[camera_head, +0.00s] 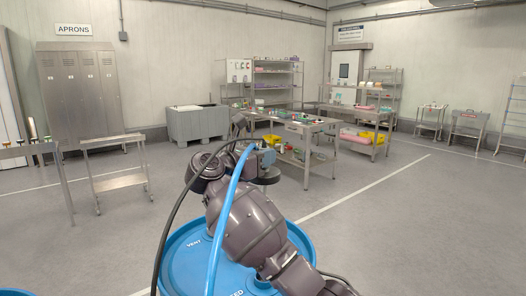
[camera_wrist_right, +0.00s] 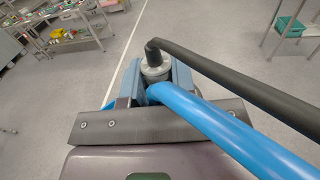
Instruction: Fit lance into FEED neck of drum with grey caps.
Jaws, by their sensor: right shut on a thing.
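A blue drum (camera_head: 178,264) stands below my right arm, its top marked VENT at left and a label ending in "ED" at the front. My arm covers much of the top; no grey cap or open neck is clear. My right gripper (camera_head: 262,156) is above the drum's far side. In the right wrist view its blue-grey jaws are shut on the lance's grey head (camera_wrist_right: 154,66). A black hose and a blue hose (camera_wrist_right: 215,118) run from there, and both also arch across the head view. The lance's lower part is hidden. My left gripper is not in view.
Another blue drum (camera_head: 14,292) shows at the bottom left corner. A low steel table (camera_head: 116,182) stands at left, and a steel bench (camera_head: 308,128) with small items stands beyond the gripper. The floor at right is clear.

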